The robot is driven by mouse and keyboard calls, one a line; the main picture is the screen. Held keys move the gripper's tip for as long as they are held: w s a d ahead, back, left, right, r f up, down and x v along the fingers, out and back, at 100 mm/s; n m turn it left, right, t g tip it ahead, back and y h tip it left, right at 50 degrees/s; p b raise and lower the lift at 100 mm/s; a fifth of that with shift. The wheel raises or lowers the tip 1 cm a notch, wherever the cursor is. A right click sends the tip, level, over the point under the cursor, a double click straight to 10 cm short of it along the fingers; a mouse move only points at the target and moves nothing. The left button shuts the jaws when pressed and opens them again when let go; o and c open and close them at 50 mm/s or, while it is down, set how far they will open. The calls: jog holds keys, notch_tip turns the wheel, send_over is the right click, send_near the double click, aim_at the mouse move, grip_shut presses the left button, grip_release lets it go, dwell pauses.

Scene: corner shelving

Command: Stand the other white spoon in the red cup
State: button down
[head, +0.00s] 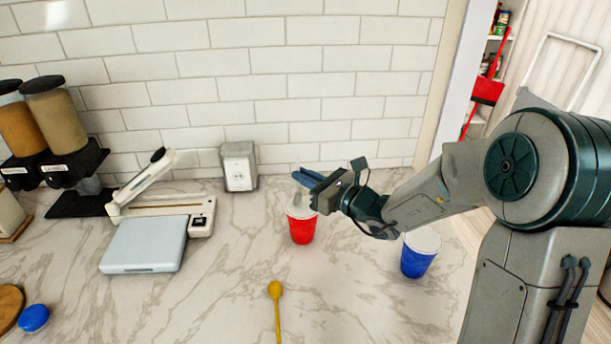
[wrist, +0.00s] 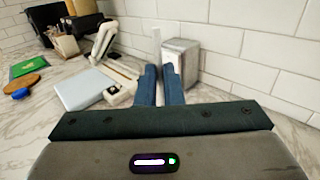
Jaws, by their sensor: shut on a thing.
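The red cup (head: 302,230) stands upright on the marble counter, near the middle of the head view. My gripper (head: 306,178) is just above its rim, its blue fingers pointing left. The fingers are shut on a white spoon, which shows upright beyond the fingertips in the wrist view (wrist: 156,42). A pale piece of it (head: 297,198) shows below the fingers at the cup's mouth in the head view. I cannot tell how deep it reaches, and the cup's inside is mostly hidden. A second white spoon is not clearly seen.
A blue cup (head: 418,258) stands to the right, under my arm. A yellow spoon (head: 276,300) lies in front. A grey-white box (head: 239,168) stands by the tiled wall. A flat scale-like device (head: 145,245) and dispensers (head: 58,120) are at left.

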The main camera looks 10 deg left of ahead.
jog(key=shift+f+b, duration=1.9)
jog(key=shift+f, duration=0.45)
jog(key=c, duration=1.5)
grip_release()
jog(key=b, duration=0.2)
send_near(300, 190)
jog(key=v, duration=0.5)
jog(key=shift+s+d, duration=0.1)
jog(key=shift+d, duration=0.1)
